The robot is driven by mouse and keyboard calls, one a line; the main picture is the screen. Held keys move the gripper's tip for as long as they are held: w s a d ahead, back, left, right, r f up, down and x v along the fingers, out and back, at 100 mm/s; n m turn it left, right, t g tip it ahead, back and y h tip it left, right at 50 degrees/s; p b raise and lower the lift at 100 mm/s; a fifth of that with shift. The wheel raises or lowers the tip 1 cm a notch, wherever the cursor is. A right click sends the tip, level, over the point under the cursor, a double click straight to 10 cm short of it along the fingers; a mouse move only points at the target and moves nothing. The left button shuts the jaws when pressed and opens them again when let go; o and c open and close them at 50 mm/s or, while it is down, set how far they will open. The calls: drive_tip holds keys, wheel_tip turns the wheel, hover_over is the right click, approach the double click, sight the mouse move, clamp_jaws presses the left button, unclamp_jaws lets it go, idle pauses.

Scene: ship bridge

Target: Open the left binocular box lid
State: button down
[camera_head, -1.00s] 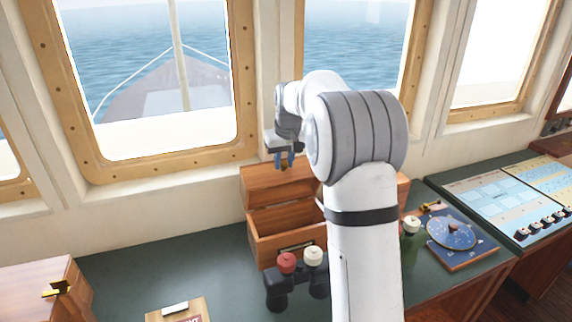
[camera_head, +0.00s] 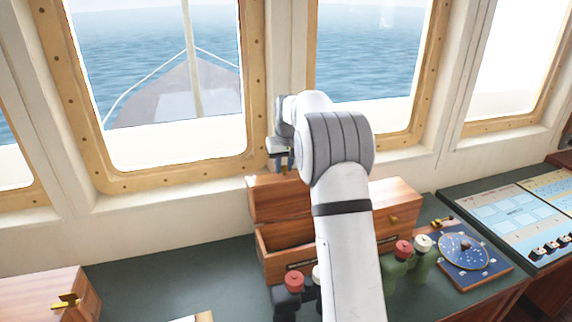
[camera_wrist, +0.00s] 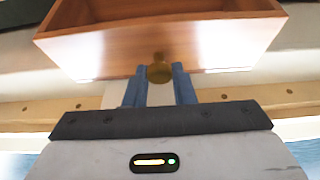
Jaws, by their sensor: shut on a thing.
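The left binocular box (camera_head: 290,266) is a brown wooden box on the dark green console below the windows. Its lid (camera_head: 280,200) is tilted up and back, and part of the dark interior shows. My gripper (camera_head: 281,164) is at the lid's upper edge. In the wrist view, the lid (camera_wrist: 105,52) shows its hollow inner side, and my gripper (camera_wrist: 160,85) is shut on its round brass knob (camera_wrist: 160,72), between the blue fingers. My arm hides the right part of the box in the head view.
A closed wooden box (camera_head: 400,204) stands to the right. Black binoculars (camera_head: 292,296) and green binoculars (camera_head: 398,272) stand in front. Another wooden box (camera_head: 40,295) with a brass latch is at the left edge. The window wall is close behind.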

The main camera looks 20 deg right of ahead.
idle(0.3)
drive_tip(key=c, duration=1.2)
unclamp_jaws()
drive_tip(key=shift+c, duration=0.2)
drive_tip(key=b+v, duration=0.1)
drive_tip(key=v, duration=0.6)
drive_tip(key=shift+r+b, duration=0.3)
drive_tip(key=shift+r, duration=0.05)
drive_tip(key=shift+s, duration=0.1)
